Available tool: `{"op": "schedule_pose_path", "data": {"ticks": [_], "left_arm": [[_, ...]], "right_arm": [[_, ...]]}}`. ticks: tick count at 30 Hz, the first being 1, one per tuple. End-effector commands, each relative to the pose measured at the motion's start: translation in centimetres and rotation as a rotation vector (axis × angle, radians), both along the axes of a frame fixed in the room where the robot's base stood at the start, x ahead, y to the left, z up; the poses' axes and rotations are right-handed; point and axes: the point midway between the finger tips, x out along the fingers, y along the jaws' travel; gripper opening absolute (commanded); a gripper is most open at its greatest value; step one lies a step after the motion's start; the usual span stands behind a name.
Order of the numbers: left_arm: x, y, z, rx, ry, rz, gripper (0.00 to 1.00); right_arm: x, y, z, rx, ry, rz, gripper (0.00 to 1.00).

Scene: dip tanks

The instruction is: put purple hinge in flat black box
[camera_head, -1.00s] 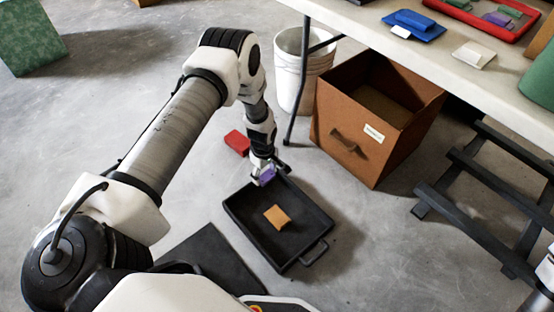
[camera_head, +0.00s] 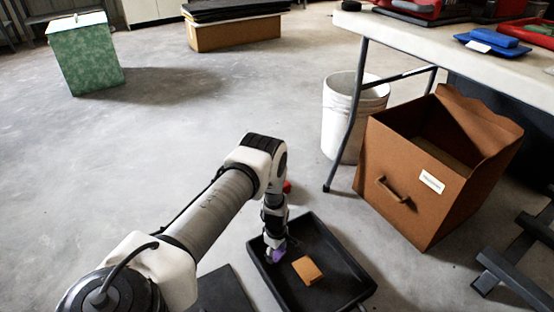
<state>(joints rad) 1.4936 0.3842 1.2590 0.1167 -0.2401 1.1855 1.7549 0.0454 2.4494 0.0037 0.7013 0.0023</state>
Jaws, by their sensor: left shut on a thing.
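The flat black box (camera_head: 345,257) is a shallow open tray on the floor at the lower middle. My left gripper (camera_head: 275,253) points down over its left part, shut on the purple hinge (camera_head: 278,254). The hinge is small and partly hidden by the fingers. I cannot tell whether it touches the box floor. An orange-brown block (camera_head: 307,270) lies in the box, just right of the hinge. My right gripper is not in view.
A brown box (camera_head: 416,200) with a handle and white label stands right of the black box. A white bucket (camera_head: 343,120) stands behind, by a table leg (camera_head: 350,120). A red piece (camera_head: 287,187) shows behind my arm. Open floor (camera_head: 150,150) lies to the left.

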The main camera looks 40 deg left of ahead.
Motion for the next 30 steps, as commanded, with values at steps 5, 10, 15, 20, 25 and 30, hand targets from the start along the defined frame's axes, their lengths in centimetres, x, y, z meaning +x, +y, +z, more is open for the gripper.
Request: {"op": "schedule_pose_path", "data": {"ticks": [5,10,15,20,25,30], "left_arm": [[0.0,0.0,0.1,0.000,0.000,0.000,0.23],[0.0,0.0,-0.1,0.000,0.000,-0.001,0.87],[0.0,0.0,-0.1,0.000,0.000,-0.001,0.91],[0.0,0.0,0.0,0.000,0.000,-0.001,0.91],[0.1,0.0,2.2,0.000,-0.001,-0.001,0.91],[0.1,-0.1,6.9,-0.001,-0.001,0.000,0.91]], "right_arm": [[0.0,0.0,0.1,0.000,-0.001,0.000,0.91],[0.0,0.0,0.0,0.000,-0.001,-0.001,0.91],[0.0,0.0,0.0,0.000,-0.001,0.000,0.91],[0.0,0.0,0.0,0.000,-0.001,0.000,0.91],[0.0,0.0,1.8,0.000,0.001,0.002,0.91],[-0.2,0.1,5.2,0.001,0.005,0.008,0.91]]}}
